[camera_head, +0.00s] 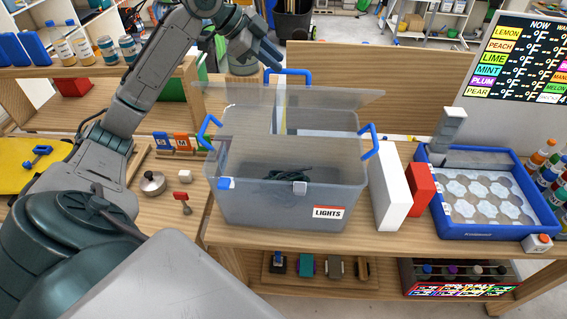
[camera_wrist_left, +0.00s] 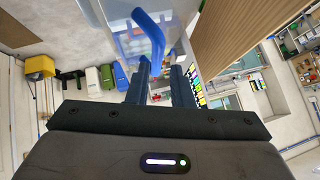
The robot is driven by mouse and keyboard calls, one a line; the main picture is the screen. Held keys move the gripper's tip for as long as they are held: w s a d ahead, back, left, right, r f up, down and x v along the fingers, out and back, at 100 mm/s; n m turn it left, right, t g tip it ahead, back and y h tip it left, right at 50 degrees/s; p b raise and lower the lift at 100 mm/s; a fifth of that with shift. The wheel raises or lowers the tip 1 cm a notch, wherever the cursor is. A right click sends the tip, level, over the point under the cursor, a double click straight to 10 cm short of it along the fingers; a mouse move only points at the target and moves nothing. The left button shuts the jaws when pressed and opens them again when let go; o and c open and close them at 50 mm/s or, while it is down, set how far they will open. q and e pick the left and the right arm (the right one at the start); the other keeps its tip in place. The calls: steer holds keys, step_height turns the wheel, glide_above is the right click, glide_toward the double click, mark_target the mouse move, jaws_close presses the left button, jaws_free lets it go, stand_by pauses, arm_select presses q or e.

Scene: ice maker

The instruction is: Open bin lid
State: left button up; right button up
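The bin (camera_head: 255,205) is translucent grey plastic with a LIGHTS label and stands on the wooden bench. Dark cables show inside it. Its translucent lid (camera_head: 345,97) is raised at the top, tilted; its exact angle is hard to tell. A blue handle (camera_head: 290,72) stands at the lid's upper edge. My left gripper (camera_head: 272,58) is just left of and above this handle. In the left wrist view the fingers (camera_wrist_left: 161,68) are apart, and the blue handle (camera_wrist_left: 150,35) reaches down near the left fingertip. Contact cannot be told. My right gripper is not in view.
A white block (camera_head: 391,192) and a red block (camera_head: 421,190) stand right of the bin, then a blue tray (camera_head: 490,230). A small pot (camera_head: 152,184) and a red-handled tool (camera_head: 183,198) lie left of it. A wooden back panel (camera_head: 370,75) rises behind.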

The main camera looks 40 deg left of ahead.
arm_select(q)
steer(key=v, duration=0.5)
stand_by(0.5)
steer(key=shift+w+r, duration=0.1)
steer(key=shift+r, duration=2.35)
